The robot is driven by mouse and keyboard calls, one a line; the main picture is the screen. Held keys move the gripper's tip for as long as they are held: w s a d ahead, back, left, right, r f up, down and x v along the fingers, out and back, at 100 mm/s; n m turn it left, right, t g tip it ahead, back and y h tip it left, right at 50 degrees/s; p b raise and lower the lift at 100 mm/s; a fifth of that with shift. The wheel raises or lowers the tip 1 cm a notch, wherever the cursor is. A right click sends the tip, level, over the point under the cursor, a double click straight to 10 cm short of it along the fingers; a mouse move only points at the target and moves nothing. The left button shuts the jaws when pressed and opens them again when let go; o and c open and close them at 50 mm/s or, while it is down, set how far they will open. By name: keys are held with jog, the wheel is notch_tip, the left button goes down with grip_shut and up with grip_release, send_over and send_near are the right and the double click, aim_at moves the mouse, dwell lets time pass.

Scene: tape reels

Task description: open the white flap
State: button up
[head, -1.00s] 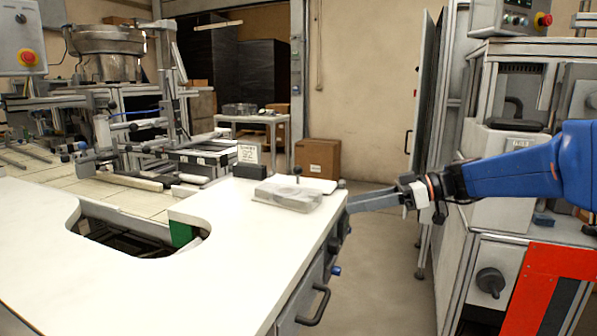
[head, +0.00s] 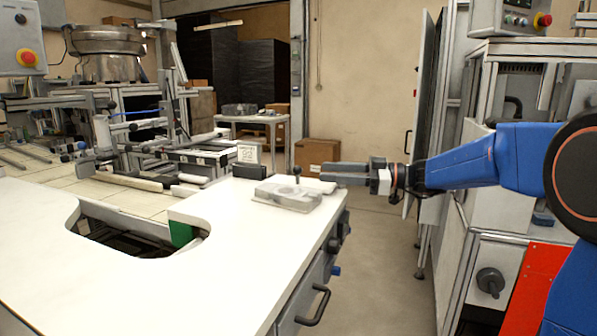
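A flat white piece (head: 318,186) with a small black knob (head: 297,170) lies at the far right corner of the white table; it is the likeliest white flap, and it looks closed and flat. My gripper (head: 324,174) comes in from the right, level, with its grey fingertips pointing left, close to the right of the knob in the picture. It appears apart from the knob and holds nothing that I can see. Whether its fingers are parted is unclear from this side. Its fingers overlap the far right edge of the flat piece in the view.
A clear plastic box (head: 288,196) lies on the table just in front of the flat piece. A small sign (head: 247,153) on a black block stands to its left. A cardboard box (head: 317,152) is on the floor behind. The table (head: 120,285) is bare in front.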

aim_at(298, 173)
jog(key=a, duration=0.3)
jog(key=w+a, duration=0.1)
jog(key=a, duration=0.5)
jog(key=shift+w+a, duration=0.2)
jog(key=shift+c, duration=0.4)
grip_shut()
